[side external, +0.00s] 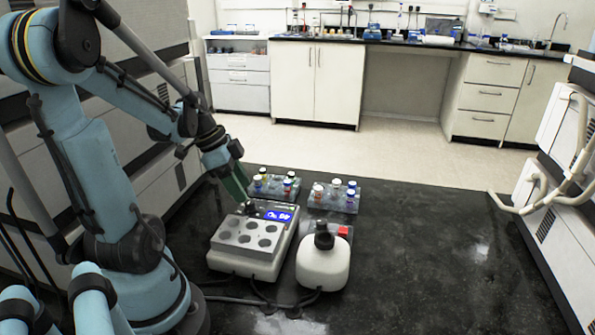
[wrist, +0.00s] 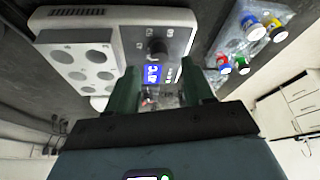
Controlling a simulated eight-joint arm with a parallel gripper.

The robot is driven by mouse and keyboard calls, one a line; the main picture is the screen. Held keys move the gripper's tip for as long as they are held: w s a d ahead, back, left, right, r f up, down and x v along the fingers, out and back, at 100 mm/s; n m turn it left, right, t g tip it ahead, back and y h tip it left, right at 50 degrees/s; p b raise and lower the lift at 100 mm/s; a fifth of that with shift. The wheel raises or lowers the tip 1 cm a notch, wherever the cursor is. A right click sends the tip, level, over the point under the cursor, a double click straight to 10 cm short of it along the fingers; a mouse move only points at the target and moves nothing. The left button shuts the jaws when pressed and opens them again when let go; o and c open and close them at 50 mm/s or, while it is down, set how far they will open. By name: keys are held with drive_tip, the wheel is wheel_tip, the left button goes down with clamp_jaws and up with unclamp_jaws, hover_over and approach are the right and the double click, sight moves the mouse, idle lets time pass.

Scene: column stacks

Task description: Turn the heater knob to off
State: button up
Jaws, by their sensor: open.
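The heater (side external: 246,252) is a white box with a grey block of several round wells and a lit blue display (side external: 280,216). It also shows in the wrist view (wrist: 85,22), where its dark round knob (wrist: 157,47) sits on the panel beside the blue display (wrist: 152,75). My gripper (side external: 243,196) points down at the heater's panel end from behind. In the wrist view my gripper (wrist: 161,66) is open, its two green fingers apart and empty, with the knob just beyond and between the tips. Whether a finger touches the knob cannot be told. The knob's pointer is too small to read.
A white round device with a black top (side external: 323,266) stands close to the right of the heater. Two racks of colour-capped vials (side external: 273,187) (side external: 333,198) stand behind. Cables run along the front. The black table (side external: 430,255) is clear to the right.

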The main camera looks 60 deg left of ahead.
sight(250, 201)
drive_tip(key=shift+x, duration=1.95)
clamp_jaws()
